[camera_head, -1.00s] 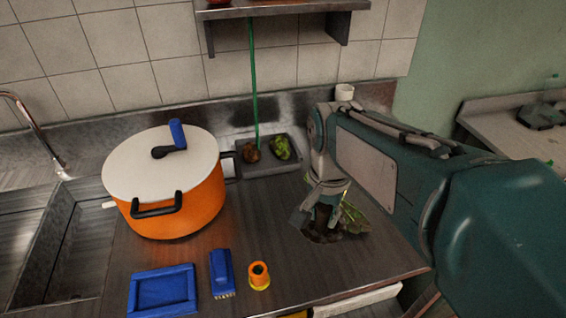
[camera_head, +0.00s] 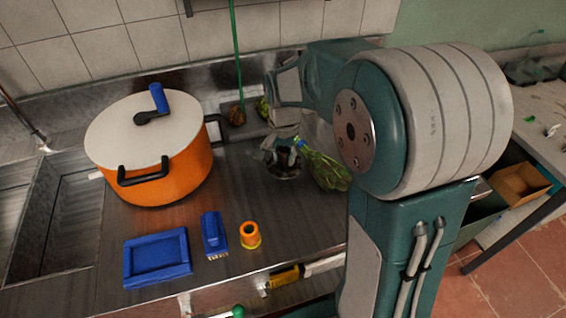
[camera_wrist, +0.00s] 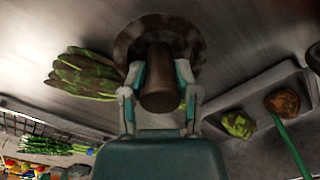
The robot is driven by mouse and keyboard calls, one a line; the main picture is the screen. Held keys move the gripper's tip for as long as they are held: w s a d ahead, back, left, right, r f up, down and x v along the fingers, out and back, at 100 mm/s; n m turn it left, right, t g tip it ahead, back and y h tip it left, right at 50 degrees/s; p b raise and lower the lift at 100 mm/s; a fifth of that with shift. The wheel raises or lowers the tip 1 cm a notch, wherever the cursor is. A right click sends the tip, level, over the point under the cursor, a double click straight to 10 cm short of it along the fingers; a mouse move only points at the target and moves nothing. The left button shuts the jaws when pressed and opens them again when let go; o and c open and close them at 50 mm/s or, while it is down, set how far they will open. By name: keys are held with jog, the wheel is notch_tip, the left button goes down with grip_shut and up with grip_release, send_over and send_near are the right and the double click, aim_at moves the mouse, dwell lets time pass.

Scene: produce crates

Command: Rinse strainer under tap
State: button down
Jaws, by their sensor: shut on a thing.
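The strainer is a dark, rusty round disc with a thick brown knob (camera_wrist: 160,85). Its round part (camera_wrist: 132,45) shows beyond the knob in the wrist view. My gripper (camera_wrist: 160,78) is shut on the knob, with one finger on each side. In the head view my gripper (camera_head: 280,153) points down at the counter, and the strainer (camera_head: 284,174) shows dark beneath it. I cannot tell whether the strainer touches the counter. The tap (camera_head: 22,122) is a metal spout at the far left, above the sink (camera_head: 62,225). The arm partly hides the strainer's surroundings.
A large orange pot (camera_head: 180,178) with a white lid stands between strainer and sink. A green bundle (camera_head: 324,170) lies right beside the strainer. A blue tray (camera_head: 157,280), blue brush (camera_head: 213,235) and orange ring-shaped piece (camera_head: 250,236) sit at the front. A grey tray (camera_wrist: 240,152) stands behind.

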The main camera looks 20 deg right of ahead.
aim_at(283, 165)
jog(key=shift+w+f, duration=0.25)
jog(key=shift+f, duration=1.55)
jog(key=shift+c, duration=1.7)
grip_release()
jog(key=shift+f, duration=0.1)
